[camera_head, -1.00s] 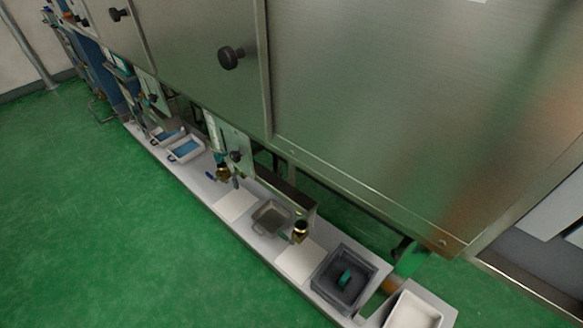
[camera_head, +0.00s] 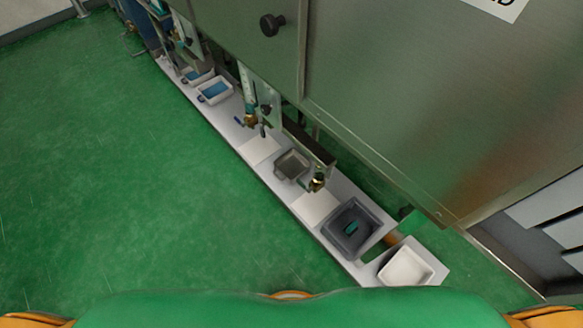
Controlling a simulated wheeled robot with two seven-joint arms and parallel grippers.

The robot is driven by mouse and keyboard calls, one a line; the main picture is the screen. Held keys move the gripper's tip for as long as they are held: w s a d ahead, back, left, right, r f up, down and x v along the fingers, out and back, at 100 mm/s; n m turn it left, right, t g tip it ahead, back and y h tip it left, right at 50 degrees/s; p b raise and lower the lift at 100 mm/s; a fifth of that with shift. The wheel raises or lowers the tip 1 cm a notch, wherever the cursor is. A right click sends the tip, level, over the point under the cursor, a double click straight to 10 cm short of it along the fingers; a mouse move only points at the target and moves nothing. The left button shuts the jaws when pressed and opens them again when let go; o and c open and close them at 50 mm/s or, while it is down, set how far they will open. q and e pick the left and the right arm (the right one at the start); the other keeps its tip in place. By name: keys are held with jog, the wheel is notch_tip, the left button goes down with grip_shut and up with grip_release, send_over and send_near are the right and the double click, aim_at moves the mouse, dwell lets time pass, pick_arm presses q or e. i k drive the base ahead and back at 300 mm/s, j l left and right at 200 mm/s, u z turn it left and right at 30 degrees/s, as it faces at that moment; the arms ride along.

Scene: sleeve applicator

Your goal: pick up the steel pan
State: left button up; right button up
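The steel pan (camera_head: 292,166) is a small grey metal pan. It sits on the long white shelf (camera_head: 277,184) low along the front of the steel machine, between two flat white plates. A brass valve (camera_head: 317,182) stands close at its right and a steel bar of the machine runs just behind it. Neither of my grippers is in view. Only my green and orange body shows along the bottom edge.
A dark grey tray (camera_head: 371,238) holding a small green item and a white tray (camera_head: 407,266) stand to the right. Trays with blue contents (camera_head: 215,90) stand farther left. The machine's large panel (camera_head: 400,90) overhangs the shelf. The green floor (camera_head: 130,190) in front is clear.

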aim_at(293, 165)
jog(key=i+j+z, duration=0.2)
jog(key=i+j, duration=0.15)
jog(key=j, duration=0.25)
jog(key=i+j+z, duration=0.1)
jog(key=j, duration=0.25)
jog(key=i+j+z, duration=0.1)
jog(key=i+j, duration=0.15)
jog(key=i+j+z, duration=0.1)
jog(key=j, duration=0.3)
jog(key=i, duration=0.05)
